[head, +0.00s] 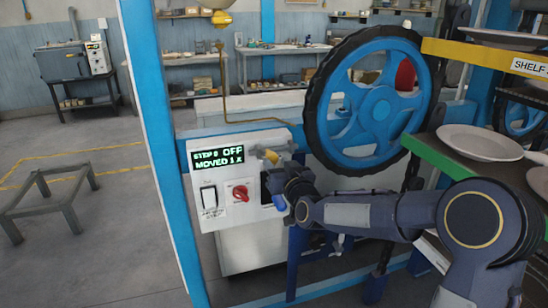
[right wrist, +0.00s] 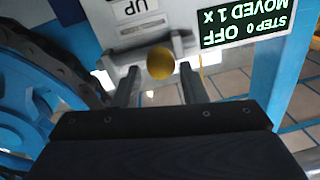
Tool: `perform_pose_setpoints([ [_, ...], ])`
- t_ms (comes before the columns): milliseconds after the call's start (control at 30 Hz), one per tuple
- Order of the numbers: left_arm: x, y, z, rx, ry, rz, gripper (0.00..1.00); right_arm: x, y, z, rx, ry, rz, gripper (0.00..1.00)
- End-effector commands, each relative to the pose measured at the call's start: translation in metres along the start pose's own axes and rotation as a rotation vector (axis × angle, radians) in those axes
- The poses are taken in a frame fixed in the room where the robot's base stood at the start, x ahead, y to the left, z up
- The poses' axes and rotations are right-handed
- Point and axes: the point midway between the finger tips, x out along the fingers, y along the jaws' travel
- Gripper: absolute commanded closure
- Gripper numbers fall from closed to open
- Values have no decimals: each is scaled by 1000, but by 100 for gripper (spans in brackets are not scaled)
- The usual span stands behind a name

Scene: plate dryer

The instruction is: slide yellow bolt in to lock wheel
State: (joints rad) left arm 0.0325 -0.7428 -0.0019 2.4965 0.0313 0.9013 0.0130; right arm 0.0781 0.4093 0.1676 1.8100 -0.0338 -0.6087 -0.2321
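The yellow bolt's round knob (right wrist: 160,63) shows in the right wrist view, in front of a grey bracket on the control box. In the head view the yellow bolt (head: 271,156) sits at the box's upper right, partly hidden by my gripper. My right gripper (right wrist: 160,85) is open, one finger on each side of the knob with a gap to both. In the head view my right gripper (head: 275,170) is close against the box front. The blue wheel (head: 378,108) with a black tyre stands upright right of the box. My left gripper is not in view.
The control box (head: 222,220) has a display (head: 217,158) reading "STEP 0 OFF MOVED 1 X", a rocker switch (head: 209,198) and a red knob (head: 240,192). A blue post (head: 160,140) stands left. A green shelf (head: 440,155) with white plates (head: 478,142) is at right.

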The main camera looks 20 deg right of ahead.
Motion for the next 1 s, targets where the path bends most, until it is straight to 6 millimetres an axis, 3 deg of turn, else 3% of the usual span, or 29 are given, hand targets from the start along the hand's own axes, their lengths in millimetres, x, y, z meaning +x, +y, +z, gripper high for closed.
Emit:
perform_pose_setpoints([
  [100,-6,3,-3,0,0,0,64,20,-1,-1,2,-1,-1,62],
  [300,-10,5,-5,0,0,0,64,41,-1,-1,2,-2,-1,62],
  [633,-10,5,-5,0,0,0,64,45,0,0,1,-2,-1,62],
  [900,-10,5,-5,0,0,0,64,44,-1,0,1,-2,-2,97],
  [1000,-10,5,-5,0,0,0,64,44,-1,0,1,-2,-2,100],
])
